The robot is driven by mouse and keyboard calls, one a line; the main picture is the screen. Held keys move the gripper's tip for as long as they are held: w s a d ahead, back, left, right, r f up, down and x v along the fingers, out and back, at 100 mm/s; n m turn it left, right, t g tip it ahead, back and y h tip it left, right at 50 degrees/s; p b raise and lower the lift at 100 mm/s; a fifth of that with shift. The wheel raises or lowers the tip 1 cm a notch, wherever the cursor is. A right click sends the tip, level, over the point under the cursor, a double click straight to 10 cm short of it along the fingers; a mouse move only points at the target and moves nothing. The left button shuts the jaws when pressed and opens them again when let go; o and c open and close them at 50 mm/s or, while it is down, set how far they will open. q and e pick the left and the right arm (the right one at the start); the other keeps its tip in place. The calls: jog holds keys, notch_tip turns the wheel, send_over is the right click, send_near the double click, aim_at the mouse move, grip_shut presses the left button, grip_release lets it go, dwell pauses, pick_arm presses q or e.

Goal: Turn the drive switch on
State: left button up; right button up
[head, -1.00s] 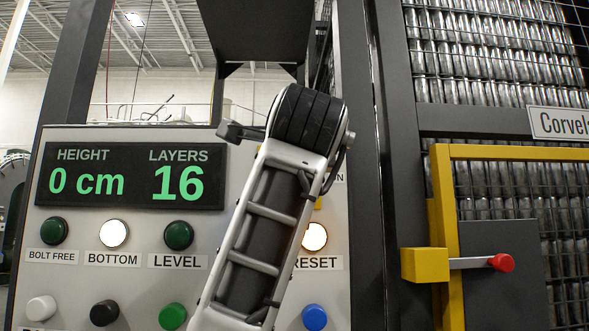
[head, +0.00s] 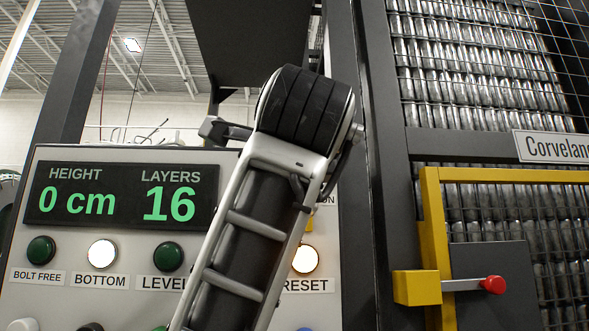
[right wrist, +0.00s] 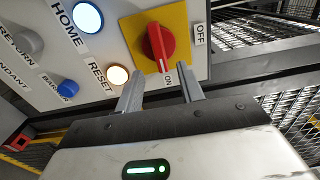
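The drive switch (right wrist: 154,44) is a red rotary knob on a yellow square plate (right wrist: 178,20), seen in the right wrist view. It has an ON label (right wrist: 167,79) below and an OFF label (right wrist: 199,34) to the right. The white mark on the knob points down toward ON. My right gripper (right wrist: 161,88) is open, its two fingertips just below the knob, on either side of the ON label, with nothing between them. In the head view my arm hides the knob; only a sliver of the yellow plate (head: 310,222) shows. My left gripper is out of view.
The panel carries a display (head: 120,193) reading 0 cm and 16 layers, with lamps and buttons below. The BOTTOM lamp (head: 102,253) and RESET lamp (head: 305,259) are lit. To the right stand a dark post (head: 375,200) and a yellow-framed gate with a red-knobbed latch (head: 493,285).

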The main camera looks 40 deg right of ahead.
pick_arm(q)
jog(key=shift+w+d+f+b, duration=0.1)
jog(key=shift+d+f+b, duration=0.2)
jog(key=shift+b, duration=0.9)
pick_arm(e)
jog(key=v, duration=1)
jog(key=shift+s, duration=0.15)
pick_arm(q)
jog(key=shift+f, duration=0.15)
